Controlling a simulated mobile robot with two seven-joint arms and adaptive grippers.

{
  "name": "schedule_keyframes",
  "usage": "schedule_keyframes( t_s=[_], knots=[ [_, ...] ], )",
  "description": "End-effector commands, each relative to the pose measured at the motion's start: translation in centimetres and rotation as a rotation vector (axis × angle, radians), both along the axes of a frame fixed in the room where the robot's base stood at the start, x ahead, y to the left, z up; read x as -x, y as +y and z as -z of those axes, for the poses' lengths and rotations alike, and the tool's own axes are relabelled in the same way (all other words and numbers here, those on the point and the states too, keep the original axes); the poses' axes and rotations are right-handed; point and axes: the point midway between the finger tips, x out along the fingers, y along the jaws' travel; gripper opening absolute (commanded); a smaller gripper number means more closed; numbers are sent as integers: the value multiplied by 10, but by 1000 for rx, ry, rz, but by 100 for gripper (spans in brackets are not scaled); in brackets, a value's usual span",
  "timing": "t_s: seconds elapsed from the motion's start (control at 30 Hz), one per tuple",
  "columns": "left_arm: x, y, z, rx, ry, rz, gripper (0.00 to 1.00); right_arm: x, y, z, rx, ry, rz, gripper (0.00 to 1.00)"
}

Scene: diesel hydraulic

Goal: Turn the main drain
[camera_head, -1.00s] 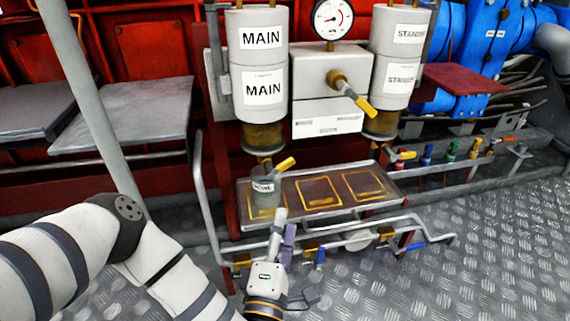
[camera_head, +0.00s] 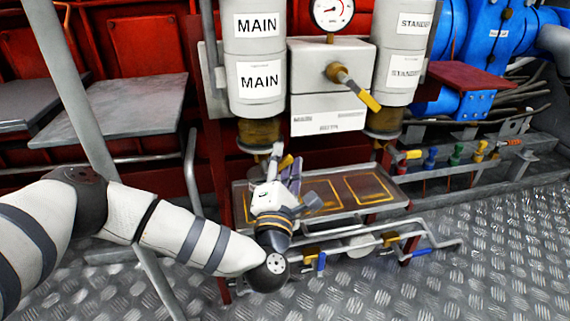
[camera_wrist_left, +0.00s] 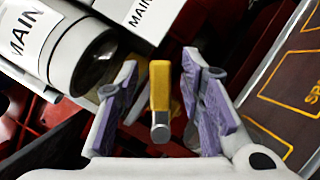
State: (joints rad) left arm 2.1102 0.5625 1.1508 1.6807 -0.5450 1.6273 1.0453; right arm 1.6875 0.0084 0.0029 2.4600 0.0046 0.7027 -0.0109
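The main drain is a small valve with a yellow handle (camera_head: 285,161) under the left filter housing, labelled MAIN (camera_head: 258,80). My left gripper (camera_head: 284,172) is raised just in front of it and hides most of the valve. In the left wrist view, the yellow handle (camera_wrist_left: 160,85) lies between the two purple-padded fingers of my left gripper (camera_wrist_left: 158,105). The fingers are open, with a gap on each side of the handle. My right gripper is in neither view.
A drip tray (camera_head: 392,190) with yellow outlines lies below the housings. Pipes with blue-handled valves (camera_head: 321,262) run along its front. A yellow-handled lever (camera_head: 368,101) sticks out from the centre block. The STANDBY housing (camera_head: 402,70) stands at right.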

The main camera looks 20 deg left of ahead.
Motion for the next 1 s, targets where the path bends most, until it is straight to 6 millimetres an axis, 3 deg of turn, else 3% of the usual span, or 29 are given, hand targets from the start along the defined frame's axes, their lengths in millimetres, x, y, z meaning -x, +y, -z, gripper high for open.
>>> schedule_keyframes(
  t_s=[0.07,0.23,0.63,1.0],
  knots=[
    [0,0,0,0,0,0,35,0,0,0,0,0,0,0],
    [0,0,0,0,0,0,0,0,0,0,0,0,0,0],
    [0,-1,-1,-38,21,0,0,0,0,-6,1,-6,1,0],
    [-2,-5,6,-241,157,0,0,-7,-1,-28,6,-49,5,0]
  ],
)
